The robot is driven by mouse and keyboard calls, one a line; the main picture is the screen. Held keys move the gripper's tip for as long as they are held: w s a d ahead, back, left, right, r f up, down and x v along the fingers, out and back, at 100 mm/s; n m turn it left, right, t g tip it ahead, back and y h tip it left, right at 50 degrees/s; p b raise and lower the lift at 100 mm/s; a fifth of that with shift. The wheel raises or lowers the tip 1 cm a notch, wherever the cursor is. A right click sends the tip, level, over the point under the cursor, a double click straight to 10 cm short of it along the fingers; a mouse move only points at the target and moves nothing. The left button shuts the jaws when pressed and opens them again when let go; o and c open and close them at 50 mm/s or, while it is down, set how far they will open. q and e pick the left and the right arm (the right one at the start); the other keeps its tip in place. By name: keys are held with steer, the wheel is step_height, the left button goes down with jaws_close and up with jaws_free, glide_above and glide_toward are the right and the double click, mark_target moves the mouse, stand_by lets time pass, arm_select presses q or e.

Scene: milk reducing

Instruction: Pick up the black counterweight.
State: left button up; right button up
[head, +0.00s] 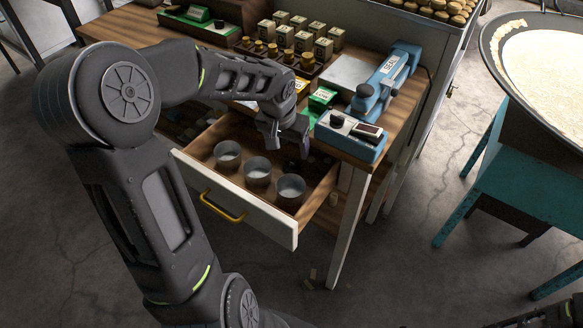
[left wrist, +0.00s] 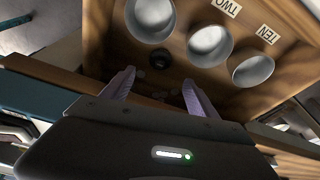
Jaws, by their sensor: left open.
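The black counterweight (left wrist: 161,60) is a small dark round piece on the wooden drawer floor, beside the metal cups. It shows between my fingers in the left wrist view, beyond their tips. In the head view it is hard to make out in the shadow under my gripper. My left gripper (head: 284,130) is over the back right part of the open drawer (head: 225,218). In the left wrist view my left gripper (left wrist: 160,84) is open, its two pale fingers apart with nothing between them.
Three metal cups (head: 259,171) stand in a row in the drawer; labels TWO (left wrist: 228,7) and TEN (left wrist: 268,34) lie by them. A blue scale (head: 352,135) stands on the table right of my gripper. Several yellow-topped jars (head: 305,42) stand behind. A wide pan (head: 545,70) is at right.

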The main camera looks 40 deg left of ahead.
mark_target(292, 163)
arm_select(q)
steer(key=shift+w+f, duration=0.1)
steer(key=shift+f, duration=0.2)
steer(key=shift+r, duration=0.15)
steer(key=shift+x, duration=1.35)
steer(key=x, duration=0.5)
steer(key=shift+p, duration=0.3)
steer(key=shift+c, duration=0.3)
